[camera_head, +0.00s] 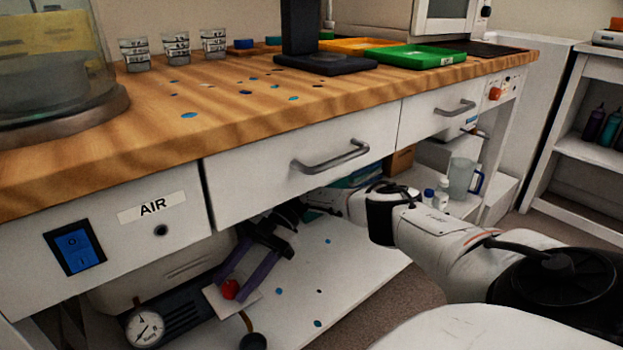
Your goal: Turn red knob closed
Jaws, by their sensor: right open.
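The red knob (230,289) is a small round knob on a pale plate at the compressor, under the workbench. My right gripper (232,287) reaches in below the drawers from the right. Its two dark purple fingers are spread apart, with their tips on either side of the red knob. I cannot tell whether either finger touches it. The knob's turned position does not show clearly. My left gripper is not in view.
A pressure gauge (145,328) sits left of the knob. The bench front above carries a blue switch (75,248) and an AIR label (152,207). A drawer handle (331,158) juts out above my right arm. A jug (462,178) and bottles stand on the lower shelf.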

